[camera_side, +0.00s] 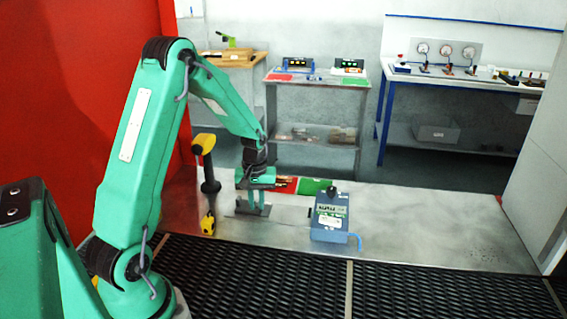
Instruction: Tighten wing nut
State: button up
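My gripper (254,204) points straight down over the metal table, left of the picture's middle. Its tips are close to a small grey plate or fixture (243,211) on the table. The fingers are small here, and I cannot tell whether they are open or shut on something. I cannot make out a wing nut; it may be hidden at the fingers or too small to see. A blue box (330,222) with a pale label, a dark knob on top and a blue hooked piece at its front sits to the right of my gripper.
A yellow and black tool (209,185) stands upright just left of my gripper. Red and green mats (316,187) lie behind. Black mesh belt (440,292) runs along the front. The metal table (440,225) is clear on the right. A white panel (535,185) stands at the right edge.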

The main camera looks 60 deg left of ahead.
grip_shut()
jog(key=shift+a+m, duration=0.2)
jog(key=shift+m, duration=0.6)
jog(key=shift+o, duration=1.7)
grip_release()
jog(key=shift+d+r, duration=0.1)
jog(key=shift+r, duration=0.1)
notch_tip(320, 180, up, 8)
jog(key=shift+f, duration=0.25)
jog(key=shift+o, duration=0.2)
